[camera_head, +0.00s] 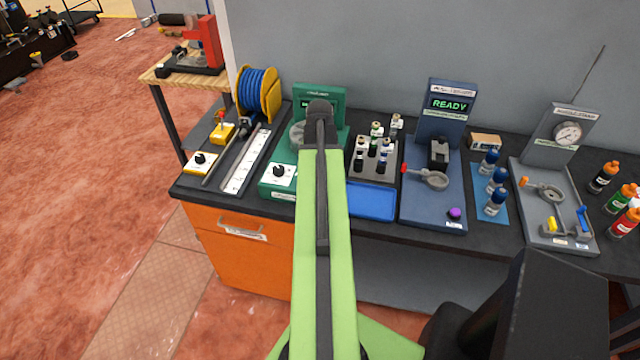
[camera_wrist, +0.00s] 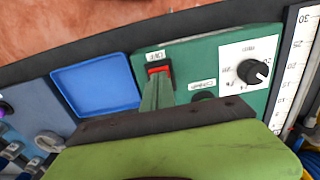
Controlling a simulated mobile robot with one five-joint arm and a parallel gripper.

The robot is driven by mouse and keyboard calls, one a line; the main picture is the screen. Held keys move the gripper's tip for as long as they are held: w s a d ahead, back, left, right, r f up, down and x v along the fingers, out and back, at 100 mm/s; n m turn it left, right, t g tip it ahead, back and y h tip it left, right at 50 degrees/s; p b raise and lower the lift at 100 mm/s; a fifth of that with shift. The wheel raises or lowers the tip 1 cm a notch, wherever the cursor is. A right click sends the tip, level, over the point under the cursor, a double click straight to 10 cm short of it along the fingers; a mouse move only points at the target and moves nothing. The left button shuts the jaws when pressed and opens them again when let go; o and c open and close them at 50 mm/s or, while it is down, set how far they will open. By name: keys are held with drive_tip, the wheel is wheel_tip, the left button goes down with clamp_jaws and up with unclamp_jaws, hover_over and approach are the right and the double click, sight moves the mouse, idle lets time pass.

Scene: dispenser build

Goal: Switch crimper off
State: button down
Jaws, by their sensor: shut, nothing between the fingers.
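The crimper (camera_head: 318,92) is the green machine near the middle of the bench. My lime arm covers part of its front and small display. In the wrist view, its green base (camera_wrist: 207,60) has a black knob (camera_wrist: 253,72) on a white dial, which also shows in the head view. A red switch (camera_wrist: 158,69) in a dark frame sits at its other end, under a small label. My gripper (camera_wrist: 157,82) is shut and empty, its tips at the lower edge of the switch; I cannot tell whether they touch it. The arm hides my gripper in the head view.
A blue tray (camera_head: 371,200) lies beside the crimper, with a rack of small bottles (camera_head: 373,160) behind it. A blue station (camera_head: 447,105) reads READY. On the left are a ruler strip (camera_head: 246,162) and a blue hose reel (camera_head: 258,92).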

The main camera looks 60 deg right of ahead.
drive_tip(key=shift+f, duration=0.3)
wheel_tip(320, 180, up, 7)
drive_tip(key=p, duration=0.6)
drive_tip(key=shift+r+p, duration=0.15)
drive_tip(key=shift+p, duration=0.25)
drive_tip(key=w+a+f+n+b, duration=0.2)
drive_tip(key=w+a+n, duration=0.2)
drive_tip(key=w+a, duration=0.8)
drive_tip(key=w+a+f+n+b, duration=0.25)
drive_tip(key=w+a, duration=0.65)
drive_tip(key=a, duration=0.5)
drive_tip(key=a+f+n+b, duration=0.1)
drive_tip(key=a+n, duration=0.7)
drive_tip(key=a, duration=1.5)
drive_tip(key=shift+w+a, duration=0.4)
